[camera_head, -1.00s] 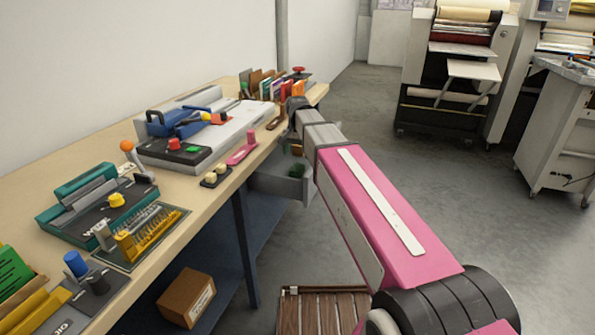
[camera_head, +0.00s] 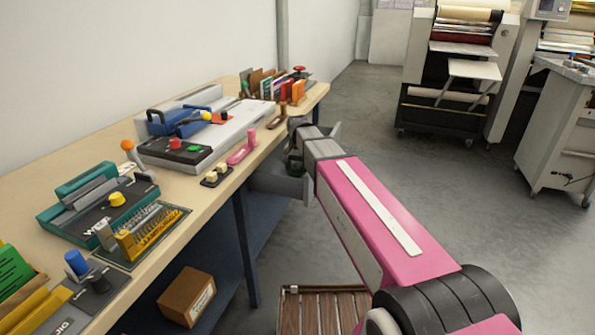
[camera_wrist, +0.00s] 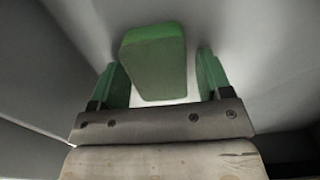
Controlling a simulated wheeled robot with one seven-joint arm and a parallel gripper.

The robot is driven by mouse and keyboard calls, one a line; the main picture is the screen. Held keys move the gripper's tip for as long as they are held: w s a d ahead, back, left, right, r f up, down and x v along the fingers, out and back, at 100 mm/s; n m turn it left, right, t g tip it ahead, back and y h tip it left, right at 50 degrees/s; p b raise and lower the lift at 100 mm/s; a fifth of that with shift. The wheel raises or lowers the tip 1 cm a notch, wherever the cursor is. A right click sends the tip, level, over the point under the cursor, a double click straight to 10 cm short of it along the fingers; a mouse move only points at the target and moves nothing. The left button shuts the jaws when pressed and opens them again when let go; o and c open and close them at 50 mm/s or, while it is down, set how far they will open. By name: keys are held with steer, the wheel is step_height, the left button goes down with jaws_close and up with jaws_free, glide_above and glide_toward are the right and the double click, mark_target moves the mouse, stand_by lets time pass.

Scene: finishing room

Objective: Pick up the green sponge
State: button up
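The green sponge (camera_wrist: 153,62) lies in a grey-walled drawer, seen ahead of my gripper in the wrist view. My gripper (camera_wrist: 163,78) is open, with one green-tinted finger on each side of the sponge's near part. Gaps show between the sponge and both fingers, the wider one on the right. In the head view the open drawer (camera_head: 270,184) juts out from under the workbench, and my arm's end reaches down into it. The arm and drawer walls hide the sponge there.
The workbench (camera_head: 80,170) on the left carries a paper trimmer (camera_head: 225,137), a teal binding machine (camera_head: 90,205) and several small tools. A cardboard box (camera_head: 188,297) sits on the shelf below. Large machines (camera_head: 450,85) stand at the back right; the floor between is clear.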

mark_target(298, 166)
steer(key=c, duration=0.8)
steer(key=shift+o, duration=0.2)
step_height(298, 166, up, 10)
steer(key=shift+o, duration=1.1)
steer(key=shift+c, duration=0.6)
steer(key=shift+s, duration=0.15)
